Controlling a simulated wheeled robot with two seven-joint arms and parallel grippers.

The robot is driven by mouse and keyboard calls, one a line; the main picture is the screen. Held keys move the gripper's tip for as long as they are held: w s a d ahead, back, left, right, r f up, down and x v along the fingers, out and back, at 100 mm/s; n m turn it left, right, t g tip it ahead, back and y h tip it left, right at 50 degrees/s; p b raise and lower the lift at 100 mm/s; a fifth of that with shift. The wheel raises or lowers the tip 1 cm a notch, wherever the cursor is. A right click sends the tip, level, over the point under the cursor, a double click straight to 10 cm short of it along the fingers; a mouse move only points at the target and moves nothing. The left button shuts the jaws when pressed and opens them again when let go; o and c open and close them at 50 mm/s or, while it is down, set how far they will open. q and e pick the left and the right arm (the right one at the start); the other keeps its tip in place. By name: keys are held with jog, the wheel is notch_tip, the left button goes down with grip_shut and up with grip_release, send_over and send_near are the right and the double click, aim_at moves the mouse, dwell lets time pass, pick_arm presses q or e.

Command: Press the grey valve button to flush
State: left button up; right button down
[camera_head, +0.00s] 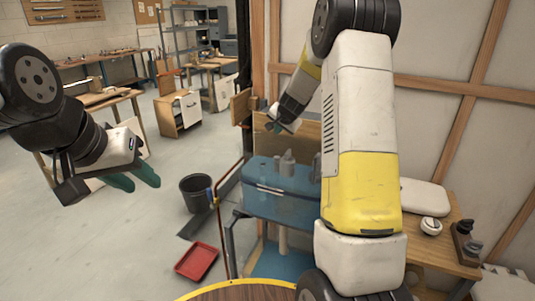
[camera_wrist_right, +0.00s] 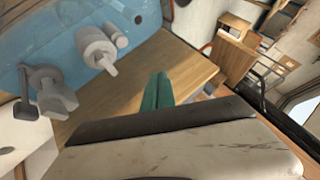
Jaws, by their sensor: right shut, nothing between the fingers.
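A blue, see-through tank (camera_head: 262,205) stands right of centre in the head view, with a grey valve fitting (camera_head: 286,163) at its top. In the right wrist view the blue tank (camera_wrist_right: 40,35) fills the upper left, with a grey round-topped valve fitting (camera_wrist_right: 95,45) on it. I cannot tell which part is the button. My right gripper (camera_wrist_right: 158,95) is shut and empty, its green fingers together, apart from the fitting. In the head view its tip (camera_head: 272,126) shows small above and behind the tank. My left gripper (camera_head: 134,180) is open and empty over the floor, far left.
A second grey fitting (camera_wrist_right: 52,92) lies left in the wrist view. A wooden bench (camera_head: 447,251) carries a white lid-like piece (camera_head: 425,194) and small parts. A black bucket (camera_head: 197,191) and a red tray (camera_head: 197,261) stand on the floor. A wood-framed wall rises behind.

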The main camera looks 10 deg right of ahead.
jog(key=shift+f, duration=4.2)
jog(key=shift+f, duration=0.4)
jog(key=shift+f, duration=0.6)
jog(key=shift+r, duration=3.55)
